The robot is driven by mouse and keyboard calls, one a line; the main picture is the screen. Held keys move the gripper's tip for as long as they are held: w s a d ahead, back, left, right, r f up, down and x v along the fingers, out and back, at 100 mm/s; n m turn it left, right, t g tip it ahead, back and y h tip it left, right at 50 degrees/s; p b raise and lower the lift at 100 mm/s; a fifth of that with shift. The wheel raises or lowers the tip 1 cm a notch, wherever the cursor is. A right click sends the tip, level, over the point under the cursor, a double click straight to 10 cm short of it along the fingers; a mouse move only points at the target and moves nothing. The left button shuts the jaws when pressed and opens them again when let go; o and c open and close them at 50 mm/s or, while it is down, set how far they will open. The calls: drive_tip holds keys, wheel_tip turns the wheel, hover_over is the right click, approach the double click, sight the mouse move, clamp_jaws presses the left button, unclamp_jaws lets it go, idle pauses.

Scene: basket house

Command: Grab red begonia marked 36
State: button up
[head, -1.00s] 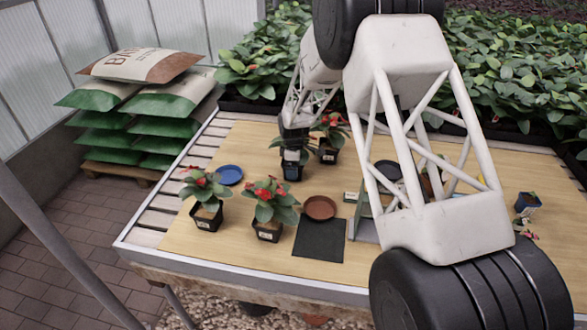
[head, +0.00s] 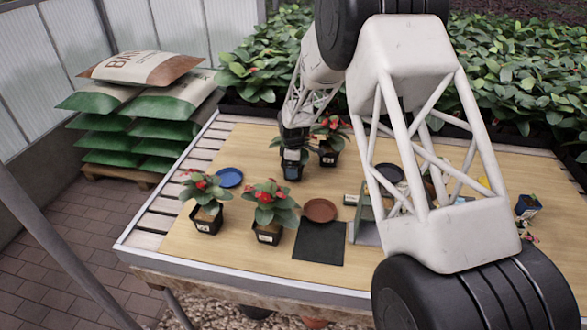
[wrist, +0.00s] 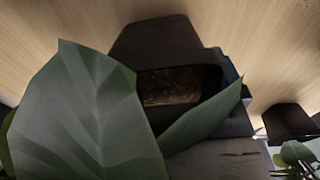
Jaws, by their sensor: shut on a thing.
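My gripper (head: 292,158) is low over the wooden table top, shut on a dark pot (head: 291,173) near the back. In the wrist view this pot (wrist: 150,45) shows brown soil, with large green leaves (wrist: 85,115) close to the camera. My gripper hides most of the pot in the head view. A red-flowered begonia (head: 329,140) in a black pot stands just right of my gripper. Two more red begonias stand in front, one at the left (head: 205,200) and one in the middle (head: 269,210). Their white labels are too small to read.
A blue saucer (head: 229,177), a terracotta saucer (head: 320,210) and a black mat (head: 319,243) lie on the table (head: 180,240). Another small pot (head: 528,205) is at the far right. Dense green plants (head: 505,85) fill the back. Stacked sacks (head: 140,110) stand left, off the table.

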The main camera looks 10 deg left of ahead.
wheel_tip(320, 180, up, 2)
drive_tip(key=shift+r, duration=0.2)
drive_tip(key=s+d, duration=0.3)
drive_tip(key=s, duration=0.4)
drive_tip(key=s+d+r, duration=0.1)
drive_tip(key=s+d, duration=0.2)
drive_tip(key=s, duration=0.4)
drive_tip(key=shift+s, duration=0.4)
drive_tip(key=shift+d+r, duration=0.1)
